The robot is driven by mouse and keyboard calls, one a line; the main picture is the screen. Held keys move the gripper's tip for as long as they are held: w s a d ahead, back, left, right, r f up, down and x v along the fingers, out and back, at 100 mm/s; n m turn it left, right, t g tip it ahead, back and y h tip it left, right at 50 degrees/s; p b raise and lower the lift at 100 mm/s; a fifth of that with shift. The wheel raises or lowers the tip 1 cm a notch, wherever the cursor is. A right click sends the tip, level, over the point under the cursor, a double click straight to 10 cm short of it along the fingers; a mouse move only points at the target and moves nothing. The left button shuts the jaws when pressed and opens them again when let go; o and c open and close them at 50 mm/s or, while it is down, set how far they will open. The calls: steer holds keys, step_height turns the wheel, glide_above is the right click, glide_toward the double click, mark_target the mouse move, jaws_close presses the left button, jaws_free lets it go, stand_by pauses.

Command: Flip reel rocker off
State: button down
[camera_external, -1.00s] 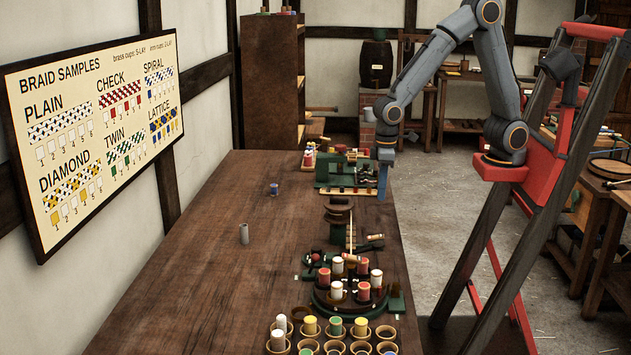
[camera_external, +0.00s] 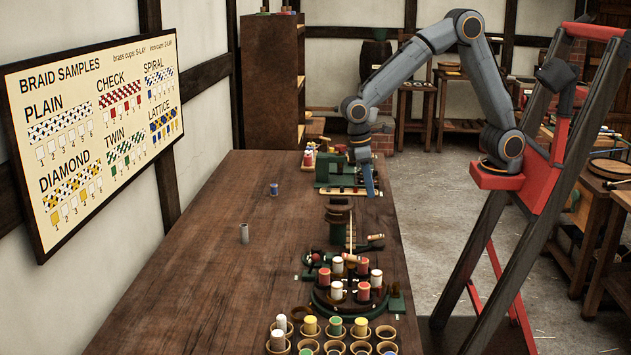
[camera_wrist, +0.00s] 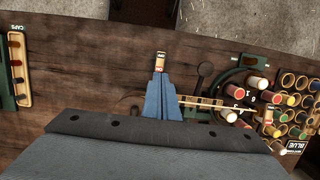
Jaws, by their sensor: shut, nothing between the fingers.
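A small dark fitting (camera_external: 375,237) with a pale and orange end sits by the right edge of the table, beside the brown reel (camera_external: 338,205). It may be the reel rocker. In the wrist view a small pale and reddish-brown piece (camera_wrist: 160,62) shows just beyond the fingertips; it seems to be the same fitting, but its lettering and tilt are too small to read. My gripper (camera_external: 371,194) is shut and empty, pointing down above the table, farther back than the fitting. In the wrist view my gripper (camera_wrist: 160,80) hides part of the table behind it.
A round braiding carousel (camera_external: 350,290) with red and white bobbins stands nearer the camera, with bobbin cups (camera_external: 335,348) in front. A caps rack (camera_wrist: 18,68) lies on the far side. A grey cylinder (camera_external: 244,233) and blue spool (camera_external: 274,189) stand left; the table's left is mostly clear.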

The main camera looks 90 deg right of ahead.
mark_target(379, 235)
steer(key=shift+r, duration=0.1)
stand_by(0.3)
steer(key=p+x, duration=0.4)
steer(key=x, duration=1)
steer(key=shift+s, duration=0.1)
